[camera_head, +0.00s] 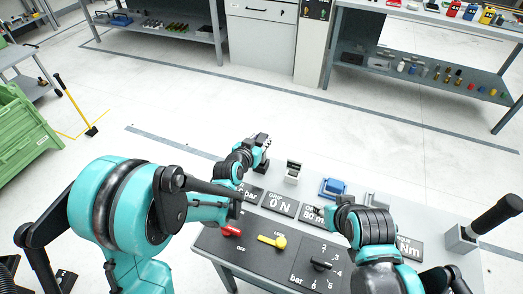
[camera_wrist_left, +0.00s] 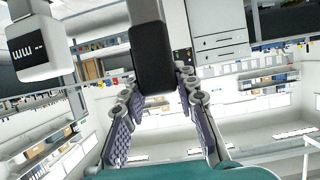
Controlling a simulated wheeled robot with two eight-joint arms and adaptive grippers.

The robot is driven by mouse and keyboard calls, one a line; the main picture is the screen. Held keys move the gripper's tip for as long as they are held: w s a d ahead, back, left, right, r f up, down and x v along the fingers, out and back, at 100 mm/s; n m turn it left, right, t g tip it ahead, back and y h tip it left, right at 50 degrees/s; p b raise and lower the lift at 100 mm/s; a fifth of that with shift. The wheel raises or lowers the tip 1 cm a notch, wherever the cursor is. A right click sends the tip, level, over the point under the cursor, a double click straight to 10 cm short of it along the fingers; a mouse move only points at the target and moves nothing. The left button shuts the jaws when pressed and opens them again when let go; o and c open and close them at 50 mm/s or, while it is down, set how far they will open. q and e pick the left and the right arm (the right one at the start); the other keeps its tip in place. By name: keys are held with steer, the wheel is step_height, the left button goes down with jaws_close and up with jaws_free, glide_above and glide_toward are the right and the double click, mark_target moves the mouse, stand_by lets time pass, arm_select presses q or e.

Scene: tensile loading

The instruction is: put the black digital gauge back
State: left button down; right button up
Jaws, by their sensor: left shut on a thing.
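My left gripper (camera_head: 262,141) is beyond the row of display plates, near the far edge of the table. It is shut on the black digital gauge (camera_head: 261,161), which hangs below the fingers in the head view. In the left wrist view the black gauge (camera_wrist_left: 152,60) sits between the fingertips (camera_wrist_left: 158,84), its display hidden from me. A white digital gauge (camera_head: 292,171) stands to its right; its "mm" display (camera_wrist_left: 38,46) shows in the left wrist view. My right gripper (camera_head: 322,212) is over the "80 mm" plate, and its fingers are too small to read.
A blue object (camera_head: 333,187) lies right of the white gauge. The dark front panel has a red lever (camera_head: 231,231), a yellow knob (camera_head: 273,241) and a black dial (camera_head: 321,264). A black-handled tool (camera_head: 497,217) stands at the right table end. Floor behind the table is clear.

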arm_select(q)
step_height(320, 180, down, 4)
steer(key=shift+f+b, duration=0.1)
steer(key=shift+b, duration=1.1)
steer(key=c, duration=1.2)
jaws_free()
